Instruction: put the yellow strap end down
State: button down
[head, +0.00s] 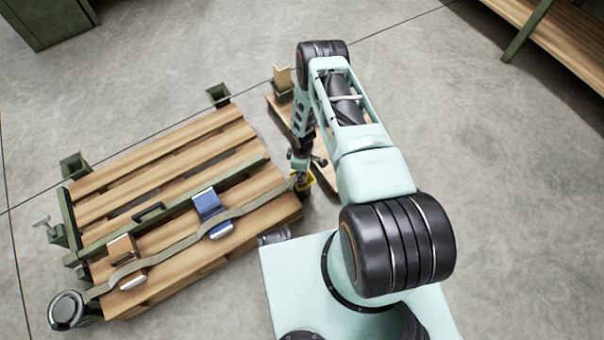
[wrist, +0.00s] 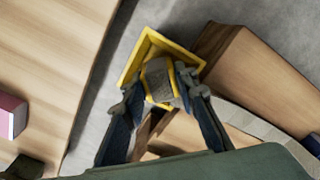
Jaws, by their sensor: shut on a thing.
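My gripper (head: 299,166) is shut on the yellow strap end (head: 305,182), just past the right corner of the wooden pallet (head: 170,262). In the wrist view my gripper (wrist: 161,90) has its two fingers closed on grey webbing inside the yellow frame of the strap end (wrist: 146,42). The strap end is held over the gap beside the wood, with grey floor behind it. The grey-green strap (head: 183,243) runs from the strap end across the pallet, over a blue block (head: 206,203) and a brown block (head: 122,247). My arm hides part of the area around the gripper.
A round reel-like part (head: 67,309) is at the pallet's lower left corner. Green corner posts (head: 75,164) stand at the pallet's edges. A dark cylinder (head: 274,237) lies near my base. Narrow wooden boards (head: 280,108) lie behind my arm.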

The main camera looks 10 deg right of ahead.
jog(key=c, duration=1.5)
grip_release()
jog(key=shift+c, duration=0.2)
jog(key=shift+r+p, duration=0.45)
jog(key=shift+p, duration=0.15)
notch_tip(320, 180, up, 12)
jog(key=p, duration=0.3)
jog(key=shift+f, duration=0.2)
